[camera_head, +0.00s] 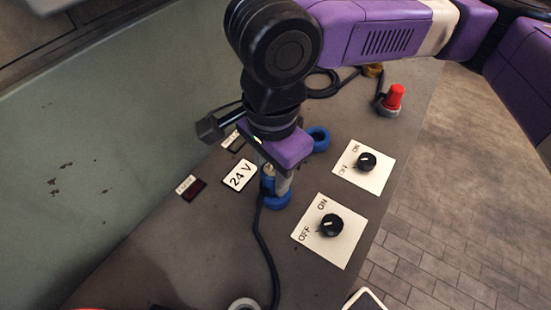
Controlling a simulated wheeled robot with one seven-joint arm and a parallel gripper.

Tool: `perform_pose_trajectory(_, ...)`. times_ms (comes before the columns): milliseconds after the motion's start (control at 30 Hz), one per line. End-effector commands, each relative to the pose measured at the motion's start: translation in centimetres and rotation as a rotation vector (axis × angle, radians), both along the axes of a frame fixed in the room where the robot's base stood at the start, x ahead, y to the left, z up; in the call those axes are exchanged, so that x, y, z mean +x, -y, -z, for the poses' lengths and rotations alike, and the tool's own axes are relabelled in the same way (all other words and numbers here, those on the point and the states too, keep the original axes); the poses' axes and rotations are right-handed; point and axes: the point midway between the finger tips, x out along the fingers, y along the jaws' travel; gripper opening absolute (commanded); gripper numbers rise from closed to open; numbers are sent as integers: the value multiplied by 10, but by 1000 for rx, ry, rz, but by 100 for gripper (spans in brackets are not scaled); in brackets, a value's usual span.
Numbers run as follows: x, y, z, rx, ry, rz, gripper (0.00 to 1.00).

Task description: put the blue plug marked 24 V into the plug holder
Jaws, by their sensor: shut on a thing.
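My gripper (277,184) points down over the grey bench top and is shut on the blue plug (267,187). The plug is mostly hidden by the fingers, and its black cable runs down toward the front edge. A blue ring (279,202) lies right below the fingertips. I cannot tell whether the plug sits inside this ring or just above it. The white "24 V" label (240,176) is just left of the plug. A second blue ring (319,138) stands empty-looking behind and right of my gripper. I cannot tell which ring is the plug holder.
Two white ON/OFF plates with black knobs (331,225) (367,161) lie to the right. A pale ring (243,304) shows at the bottom edge. A dark red display (193,190) lies left.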

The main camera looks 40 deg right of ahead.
Motion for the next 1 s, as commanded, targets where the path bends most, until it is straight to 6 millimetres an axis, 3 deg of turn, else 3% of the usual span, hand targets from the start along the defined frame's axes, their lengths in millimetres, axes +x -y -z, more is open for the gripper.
perform_pose_trajectory(433,-32,-39,-3,1,-1,-5,0)
perform_pose_trajectory(1000,-39,-48,-5,3,-2,2,0)
